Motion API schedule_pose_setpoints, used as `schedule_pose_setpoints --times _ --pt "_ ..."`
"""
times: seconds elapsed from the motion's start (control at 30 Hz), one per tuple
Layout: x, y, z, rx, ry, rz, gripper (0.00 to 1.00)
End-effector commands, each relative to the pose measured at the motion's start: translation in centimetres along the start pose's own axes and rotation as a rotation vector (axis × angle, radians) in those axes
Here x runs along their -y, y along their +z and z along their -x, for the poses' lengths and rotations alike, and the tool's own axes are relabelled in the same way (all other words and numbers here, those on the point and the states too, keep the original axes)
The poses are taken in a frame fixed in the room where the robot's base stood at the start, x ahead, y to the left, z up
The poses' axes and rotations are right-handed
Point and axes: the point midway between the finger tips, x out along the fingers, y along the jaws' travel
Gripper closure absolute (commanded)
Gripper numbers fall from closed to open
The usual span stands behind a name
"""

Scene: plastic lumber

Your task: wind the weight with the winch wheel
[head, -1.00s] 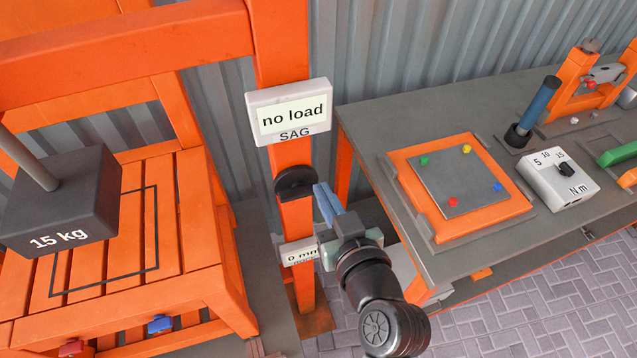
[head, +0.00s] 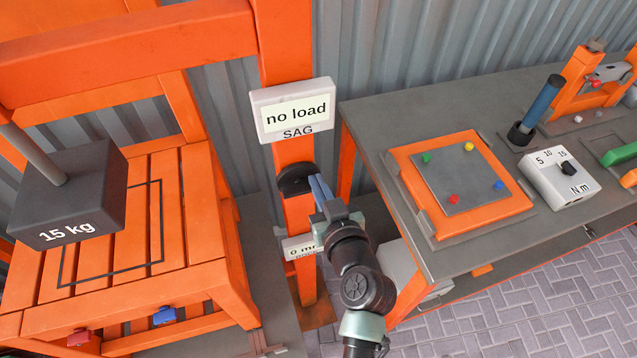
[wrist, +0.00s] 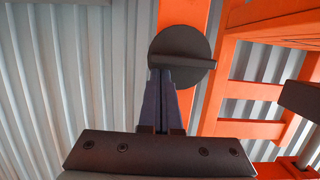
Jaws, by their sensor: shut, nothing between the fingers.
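The winch wheel (head: 294,179) is a dark disc on the orange post, below the display. In the wrist view the wheel (wrist: 178,45) shows a raised bar across its face. My gripper (head: 318,188) is shut and empty, with its blue fingers at the lower right of the wheel. In the wrist view the shut fingertips (wrist: 160,78) overlap the wheel's lower left edge, near the bar's left end. I cannot tell whether they touch it. The weight (head: 75,205) is a dark block marked "15 kg", hanging from a grey rod above the orange slatted seat (head: 190,200).
The display (head: 293,108) reads "no load" over "SAG". A smaller plate (head: 300,247) reading "0 mm" is partly hidden by my arm. A grey bench (head: 380,125) at right holds an orange-framed panel (head: 500,215), a torque box (head: 562,180) and a blue-handled tool (head: 540,105).

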Motion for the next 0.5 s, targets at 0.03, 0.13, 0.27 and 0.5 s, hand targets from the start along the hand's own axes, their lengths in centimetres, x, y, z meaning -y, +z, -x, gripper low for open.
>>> schedule_pose_setpoints --times 0.03,0.13,0.27,0.5 --pt "0.00 0.01 0.01 0.000 0.000 -0.001 1.00" --pt "-0.04 0.06 -0.01 0.000 -0.002 -0.010 1.00" --pt "-0.12 0.20 -0.05 -0.001 -0.010 -0.038 1.00" --pt "-0.23 0.21 -0.05 -0.001 -0.018 -0.073 1.00"
